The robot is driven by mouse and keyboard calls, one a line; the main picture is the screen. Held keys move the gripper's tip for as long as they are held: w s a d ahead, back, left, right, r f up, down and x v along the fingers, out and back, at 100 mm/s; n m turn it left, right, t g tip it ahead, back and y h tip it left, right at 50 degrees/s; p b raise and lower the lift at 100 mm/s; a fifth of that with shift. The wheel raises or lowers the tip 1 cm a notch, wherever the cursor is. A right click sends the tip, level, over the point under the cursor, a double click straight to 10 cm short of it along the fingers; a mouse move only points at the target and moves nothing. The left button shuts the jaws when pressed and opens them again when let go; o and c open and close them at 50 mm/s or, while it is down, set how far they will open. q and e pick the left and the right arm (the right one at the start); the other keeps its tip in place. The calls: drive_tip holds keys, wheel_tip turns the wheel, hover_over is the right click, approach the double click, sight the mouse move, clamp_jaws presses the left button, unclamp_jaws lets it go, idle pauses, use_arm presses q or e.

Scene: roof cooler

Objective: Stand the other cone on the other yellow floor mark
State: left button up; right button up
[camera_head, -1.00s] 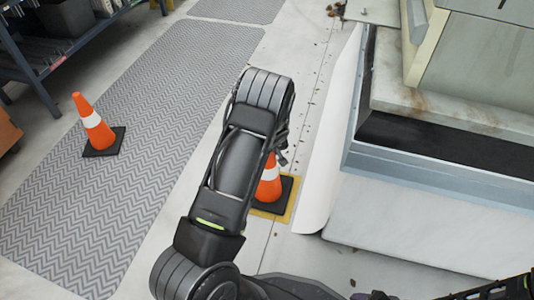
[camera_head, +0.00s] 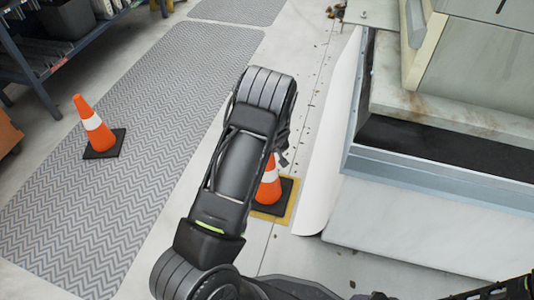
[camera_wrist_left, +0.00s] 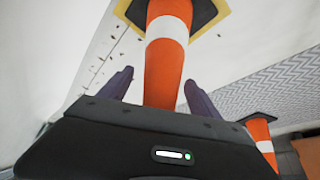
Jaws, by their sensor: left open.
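One orange and white cone (camera_head: 269,185) stands upright on its black base on a yellow floor mark (camera_head: 291,205), partly hidden by my left arm. My left gripper shows in the left wrist view (camera_wrist_left: 158,88), open, with the cone's orange body (camera_wrist_left: 166,70) between its two fingers and a gap on each side. In the head view this gripper is mostly hidden behind the arm. The other cone (camera_head: 95,130) stands upright on the grey patterned mat to the left. Dark parts of my right arm show at the lower right edge; its jaw state is unclear.
The grey mat (camera_head: 60,215) runs along the left, with a blue shelf rack (camera_head: 40,85) at the upper left. A large pale unit with a metal ledge (camera_head: 440,172) stands at the right. A white curled sheet (camera_head: 325,160) lies close to the right of the yellow mark.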

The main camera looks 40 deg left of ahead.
use_arm(q)
drive_tip(key=p+v, duration=0.3)
drive_tip(key=v, duration=0.7)
drive_tip(key=shift+r, duration=0.2)
drive_tip(key=shift+d, duration=0.1)
drive_tip(key=s+d+f+m+g+h, duration=0.1)
drive_tip(key=s+d+f+m+h, duration=0.1)
drive_tip(key=s+d+f, duration=0.5)
drive_tip(key=s+d+f+m+h, duration=0.2)
drive_tip(key=s+d+f, duration=0.15)
drive_tip(key=d, duration=0.55)
drive_tip(key=s+d+m+h, duration=0.3)
drive_tip(key=s+d, duration=1)
drive_tip(key=d, duration=0.2)
drive_tip(key=shift+m+g, duration=0.4)
drive_tip(key=shift+r, duration=0.2)
